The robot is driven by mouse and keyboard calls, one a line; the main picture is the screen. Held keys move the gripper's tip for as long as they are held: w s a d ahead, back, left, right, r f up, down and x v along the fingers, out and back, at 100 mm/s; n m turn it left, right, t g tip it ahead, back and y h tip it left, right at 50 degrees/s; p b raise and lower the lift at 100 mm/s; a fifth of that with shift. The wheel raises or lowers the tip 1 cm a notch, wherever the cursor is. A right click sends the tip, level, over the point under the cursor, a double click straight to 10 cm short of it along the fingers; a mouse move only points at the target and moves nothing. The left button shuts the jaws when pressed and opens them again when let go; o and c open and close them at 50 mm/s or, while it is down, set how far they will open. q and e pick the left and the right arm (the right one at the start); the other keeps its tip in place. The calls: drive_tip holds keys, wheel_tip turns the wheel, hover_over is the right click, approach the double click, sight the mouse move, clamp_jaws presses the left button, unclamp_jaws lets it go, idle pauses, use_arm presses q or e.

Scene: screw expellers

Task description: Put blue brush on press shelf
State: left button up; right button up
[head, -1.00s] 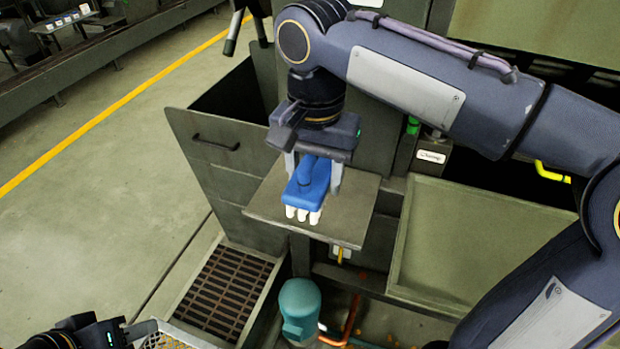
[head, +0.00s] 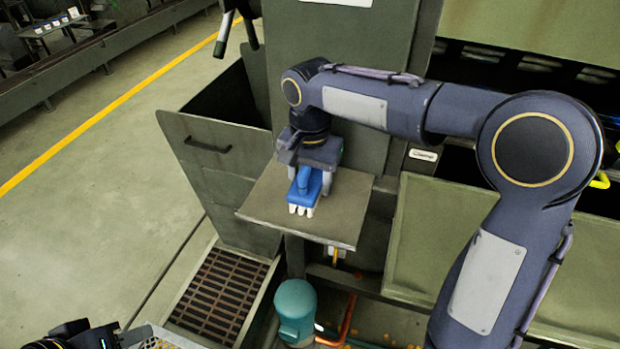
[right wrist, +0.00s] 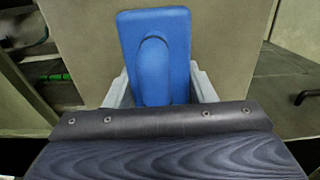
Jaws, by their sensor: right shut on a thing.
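The blue brush (head: 305,194) has a blue back and handle and white bristle tufts. My right gripper (head: 309,183) is shut on it from above, over the press shelf (head: 345,215), a flat grey-brown plate. In the right wrist view the blue brush (right wrist: 154,50) stands between the two pale fingers, with the shelf (right wrist: 225,50) behind it. I cannot tell whether the bristles touch the shelf. My left gripper (head: 125,336) is at the bottom left, cut off by the frame edge, beside a mesh piece; its jaws are unclear.
An open dark bin with a handled front (head: 205,150) stands left of the shelf. A floor grate (head: 218,290) and a teal motor-like cylinder (head: 296,305) lie below. A green tray (head: 450,240) is to the right. Shelf space is free around the brush.

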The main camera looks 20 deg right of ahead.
drive_tip(key=o, duration=0.6)
drive_tip(key=shift+f, duration=0.15)
drive_tip(key=shift+c, duration=0.2)
drive_tip(key=o, duration=0.4)
drive_tip(key=shift+o, duration=0.2)
drive_tip(key=shift+r, duration=0.3)
wheel_tip(320, 180, up, 12)
drive_tip(key=shift+f+p, duration=0.1)
drive_tip(key=shift+p, duration=0.75)
